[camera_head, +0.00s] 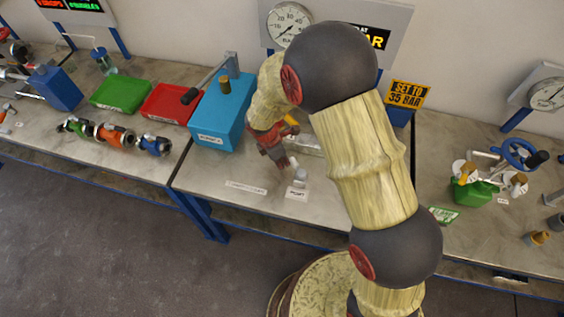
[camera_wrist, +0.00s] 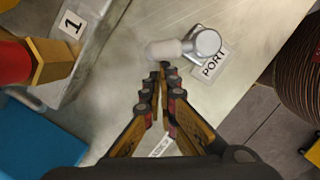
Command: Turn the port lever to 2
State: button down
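The port lever (camera_wrist: 190,46) shows in the wrist view as a round metal hub with a pale rounded handle pointing left. A white PORT label (camera_wrist: 211,66) lies beside the hub. In the head view the lever (camera_head: 299,172) stands behind its PORT label (camera_head: 297,194) near the bench's front. My gripper (camera_wrist: 161,70) has its fingertips together just below the handle in the wrist view, with nothing seen between them. Whether they touch the handle cannot be told. In the head view my gripper (camera_head: 284,162) points down close to the lever's left side.
A plate marked 1 (camera_wrist: 71,24) lies by a brass hexagonal fitting (camera_wrist: 50,60). A blue box (camera_head: 218,115) with a black-gripped handle stands left of my gripper. A long white label (camera_head: 246,187) lies on the bench front. Red (camera_head: 170,103) and green (camera_head: 120,94) trays are further left.

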jog(key=shift+w+d, duration=0.1)
jog(key=shift+w+d+m+g+p, duration=0.2)
jog(key=shift+w+d+m, duration=0.15)
jog(key=shift+m, duration=0.45)
jog(key=shift+w+d+m+g+p, duration=0.2)
jog(key=shift+w+d+m, duration=0.15)
jog(key=shift+m, duration=0.45)
jog(key=shift+w+d+m, duration=0.2)
jog(key=shift+d+m, duration=0.05)
jog(key=shift+m, duration=0.35)
jog(key=shift+a, duration=0.1)
